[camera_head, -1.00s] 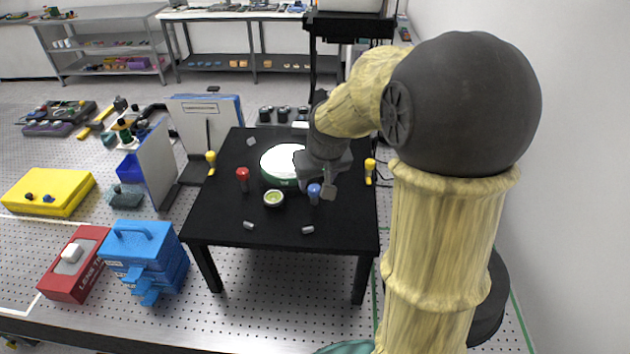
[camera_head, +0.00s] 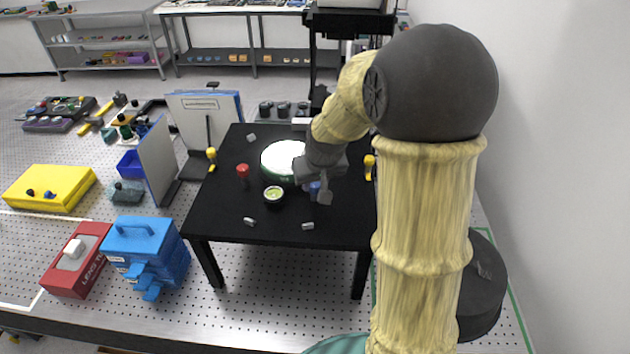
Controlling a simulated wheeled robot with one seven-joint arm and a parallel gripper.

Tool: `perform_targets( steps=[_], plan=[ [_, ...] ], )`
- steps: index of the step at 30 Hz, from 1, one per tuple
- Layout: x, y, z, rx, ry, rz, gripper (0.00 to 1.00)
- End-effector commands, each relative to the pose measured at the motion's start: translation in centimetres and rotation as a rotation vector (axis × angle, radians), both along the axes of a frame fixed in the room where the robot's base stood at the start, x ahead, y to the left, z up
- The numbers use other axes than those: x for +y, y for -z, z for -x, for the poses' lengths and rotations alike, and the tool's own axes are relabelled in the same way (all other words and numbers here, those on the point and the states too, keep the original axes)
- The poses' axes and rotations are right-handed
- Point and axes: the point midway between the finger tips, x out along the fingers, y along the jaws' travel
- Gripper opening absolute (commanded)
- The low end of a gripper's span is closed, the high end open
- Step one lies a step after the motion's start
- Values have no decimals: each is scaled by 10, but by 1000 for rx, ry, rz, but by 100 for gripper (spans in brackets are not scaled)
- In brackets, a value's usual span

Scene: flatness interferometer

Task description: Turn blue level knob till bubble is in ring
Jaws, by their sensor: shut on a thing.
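The blue level knob (camera_head: 313,187) stands on the black table (camera_head: 230,222), toward its right side. My gripper (camera_head: 318,192) is lowered around it from above and is shut on it, hiding much of the knob. The round bubble level (camera_head: 273,194) with its yellow-green face lies just left of the knob. The bubble and ring are too small to tell apart. A red knob (camera_head: 243,171) stands further left. A white-topped round disc with a green side (camera_head: 282,160) lies behind the level, partly hidden by my gripper.
Yellow posts stand at the table's left (camera_head: 211,155) and right (camera_head: 369,164) edges. Small grey pieces lie near the front (camera_head: 249,221) and (camera_head: 307,226). A blue toolbox (camera_head: 145,250), a red box (camera_head: 77,262) and a yellow case (camera_head: 50,188) sit left of the table.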

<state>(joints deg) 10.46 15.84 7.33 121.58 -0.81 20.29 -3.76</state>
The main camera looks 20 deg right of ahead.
Motion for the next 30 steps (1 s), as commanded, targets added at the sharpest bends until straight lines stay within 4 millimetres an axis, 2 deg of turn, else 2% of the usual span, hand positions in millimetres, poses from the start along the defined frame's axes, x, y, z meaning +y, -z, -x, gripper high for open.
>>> perform_targets(
  steps=[11, 30],
  plan=[
    [2, 1, -1, -4, 78, 1, 5],
    [4, 1, -2, -4, 447, 0, 5]
  ],
)
